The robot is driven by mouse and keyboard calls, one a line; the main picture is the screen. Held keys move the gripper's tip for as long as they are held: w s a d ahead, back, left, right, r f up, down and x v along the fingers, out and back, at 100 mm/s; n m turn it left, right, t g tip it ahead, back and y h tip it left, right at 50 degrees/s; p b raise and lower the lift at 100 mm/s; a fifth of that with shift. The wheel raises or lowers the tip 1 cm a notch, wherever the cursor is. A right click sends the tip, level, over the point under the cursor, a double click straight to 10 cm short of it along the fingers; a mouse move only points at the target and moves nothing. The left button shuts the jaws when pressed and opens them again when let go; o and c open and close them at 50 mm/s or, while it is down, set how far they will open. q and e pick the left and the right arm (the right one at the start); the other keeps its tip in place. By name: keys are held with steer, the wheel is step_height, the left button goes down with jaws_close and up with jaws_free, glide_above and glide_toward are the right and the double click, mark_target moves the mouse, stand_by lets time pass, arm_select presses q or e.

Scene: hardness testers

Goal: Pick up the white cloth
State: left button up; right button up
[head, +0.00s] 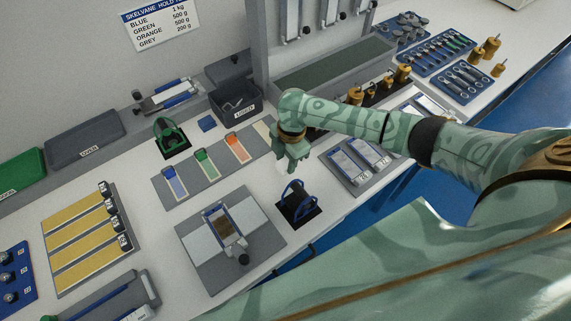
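My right gripper (291,160) reaches in from the right and points down over the white bench, between the grey mat of coloured strips and a blue-framed black stand. Its fingers are small and partly hidden by the hand, so I cannot tell whether they are open or shut. A small white patch (283,168) shows right at the fingertips. It may be the white cloth, but it blends with the bench top and I cannot tell whether it is held. My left gripper is not in view.
The blue-framed stand (298,202) is just below the gripper. A grey mat (205,185) with coloured strips lies to the left. A grey board with a blue-framed device (225,225) is lower left. A tray of metal pieces (355,175) is right. Brass weights (386,80) stand behind.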

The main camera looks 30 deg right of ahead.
mark_target(286, 163)
steer(key=shift+c, duration=0.6)
steer(key=shift+r, duration=0.1)
step_height(286, 163, up, 10)
steer(key=p, duration=0.4)
steer(key=shift+o, duration=0.3)
